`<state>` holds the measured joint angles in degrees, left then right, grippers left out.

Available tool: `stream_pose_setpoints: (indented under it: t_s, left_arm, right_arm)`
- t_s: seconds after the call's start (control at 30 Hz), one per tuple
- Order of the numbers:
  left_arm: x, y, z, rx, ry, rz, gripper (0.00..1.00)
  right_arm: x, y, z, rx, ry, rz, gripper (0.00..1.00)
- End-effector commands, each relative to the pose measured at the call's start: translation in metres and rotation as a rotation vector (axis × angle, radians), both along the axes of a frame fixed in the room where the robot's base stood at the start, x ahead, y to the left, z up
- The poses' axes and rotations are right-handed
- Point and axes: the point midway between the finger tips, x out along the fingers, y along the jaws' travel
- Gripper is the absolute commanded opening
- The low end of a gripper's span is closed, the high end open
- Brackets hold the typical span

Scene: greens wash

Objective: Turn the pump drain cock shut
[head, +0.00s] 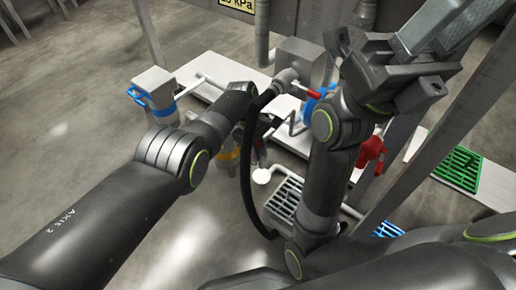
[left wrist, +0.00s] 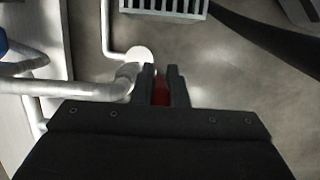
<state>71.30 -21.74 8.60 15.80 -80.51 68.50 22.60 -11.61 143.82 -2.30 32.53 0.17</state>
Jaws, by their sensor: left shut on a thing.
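My left gripper (left wrist: 160,75) is shut on a small red handle (left wrist: 160,92) in the left wrist view. Only a little red shows between the dark fingers, and the cock body is mostly hidden. A white pipe (left wrist: 75,90) runs in from the left and ends at an elbow beside the fingers. In the head view the left gripper (head: 260,150) is a small dark shape, largely covered by my forearm and a black hose. My right gripper (head: 388,72) is raised at the upper right, and its finger gap is unclear.
The black hose (head: 246,170) hangs close beside the left gripper. Another red lever (head: 303,88), a red valve (head: 372,152), a blue-banded canister (head: 155,95) and a green grid (head: 459,170) stand around. Floor at left is open.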

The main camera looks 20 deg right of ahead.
Motion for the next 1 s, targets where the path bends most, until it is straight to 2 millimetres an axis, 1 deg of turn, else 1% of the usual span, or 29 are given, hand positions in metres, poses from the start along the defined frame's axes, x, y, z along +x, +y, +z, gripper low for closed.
stream_pose_setpoints:
  t_s: [0.1, 0.13, 0.17, 0.2, 0.7, 0.87, 1.0]
  left_arm:
    - [0.001, 0.001, 0.0, 0.001, -0.002, 0.0, 0.0]
    - [0.001, 0.001, 0.0, 0.001, -0.002, 0.0, 0.17]
    - [0.001, 0.001, 0.0, 0.001, -0.002, 0.0, 0.2]
    - [0.001, 0.001, 0.0, 0.001, -0.002, 0.0, 0.22]
    - [0.0, 0.0, 0.0, -0.001, 0.001, -0.001, 0.22]
    - [0.003, 0.002, -0.003, -0.013, 0.018, 0.001, 0.22]
    - [0.006, 0.004, -0.006, -0.039, 0.051, 0.003, 0.22]
  right_arm:
    - [0.0, 0.0, 0.0, 0.0, 0.0, 0.0, 0.36]
    - [0.0, 0.0, 0.0, 0.0, 0.0, 0.0, 0.36]
    - [0.0, 0.0, 0.0, 0.0, 0.0, 0.0, 0.36]
    - [0.0, 0.0, 0.0, 0.0, 0.0, 0.0, 0.36]
    - [0.0, 0.0, 0.0, 0.0, -0.002, 0.001, 0.36]
    - [0.0, 0.0, -0.011, 0.0, -0.002, 0.001, 0.36]
    - [0.0, 0.0, -0.028, 0.0, -0.001, 0.001, 0.36]
